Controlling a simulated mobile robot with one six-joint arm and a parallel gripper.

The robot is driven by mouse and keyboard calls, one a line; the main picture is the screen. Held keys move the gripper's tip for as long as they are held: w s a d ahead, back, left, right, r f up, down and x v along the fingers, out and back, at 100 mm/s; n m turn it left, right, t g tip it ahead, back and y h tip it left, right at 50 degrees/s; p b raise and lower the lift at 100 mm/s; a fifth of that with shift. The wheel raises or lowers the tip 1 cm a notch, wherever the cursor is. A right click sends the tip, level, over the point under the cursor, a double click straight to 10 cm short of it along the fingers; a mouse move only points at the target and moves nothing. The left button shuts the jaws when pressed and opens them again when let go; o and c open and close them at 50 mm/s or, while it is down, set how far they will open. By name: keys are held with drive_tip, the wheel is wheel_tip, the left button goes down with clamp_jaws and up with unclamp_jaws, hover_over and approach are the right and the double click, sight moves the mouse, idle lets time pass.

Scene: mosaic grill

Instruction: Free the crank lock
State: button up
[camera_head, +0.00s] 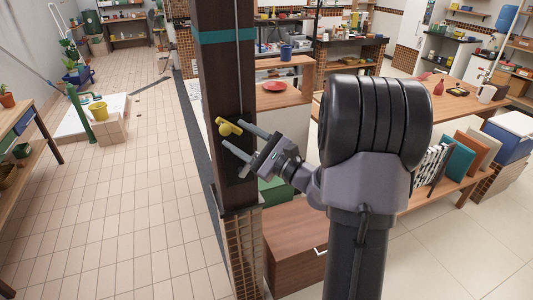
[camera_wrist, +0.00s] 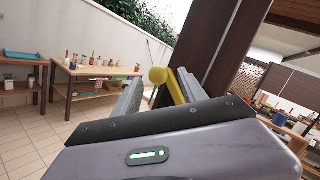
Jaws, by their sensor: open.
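The crank lock shows as a yellow piece (camera_head: 229,128) with a rounded knob, mounted on a dark plate (camera_head: 240,172) on the brown post (camera_head: 222,85). My gripper (camera_head: 238,138) is open at the post, with one finger above and one below the yellow piece in the head view. In the wrist view the yellow piece (camera_wrist: 170,82) lies between the two fingers of my gripper (camera_wrist: 157,85), its round knob toward the left finger. I cannot tell whether either finger touches it. The lower part of the yellow piece is hidden behind the gripper body in the wrist view.
A wooden cabinet (camera_head: 293,240) stands right of the post, close under my arm. A wooden table (camera_head: 452,105) and a shelf with boards (camera_head: 459,160) are farther right.

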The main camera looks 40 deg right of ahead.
drive_tip(key=b+v, duration=0.1)
drive_tip(key=v, duration=1.1)
drive_tip(key=shift+s, duration=0.3)
